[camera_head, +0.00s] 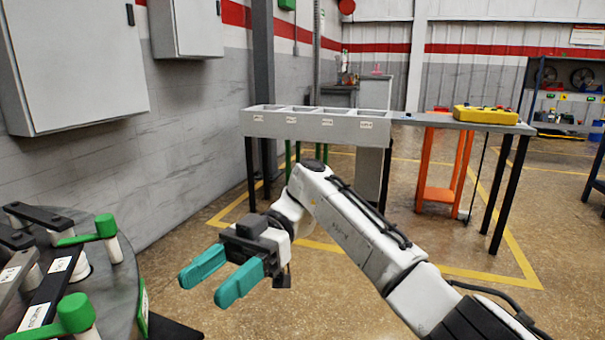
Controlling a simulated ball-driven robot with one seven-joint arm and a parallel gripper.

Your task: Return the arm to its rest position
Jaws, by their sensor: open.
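My gripper (220,284) has two teal fingers that stand apart with nothing between them. It is open and empty, in front of me over the bare floor. My white arm reaches in from the lower right, with its elbow bent and the gripper pointing left and toward the camera. The fingers are to the right of a dark round table (105,268) and appear apart from it.
The round table carries green-handled parts (75,313) and labelled dark bars (45,305). A grey bench with labelled bins (315,124) stands behind the arm, with a yellow control box (485,115) at its right. Grey cabinets (75,60) hang on the left wall. Open floor lies at right.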

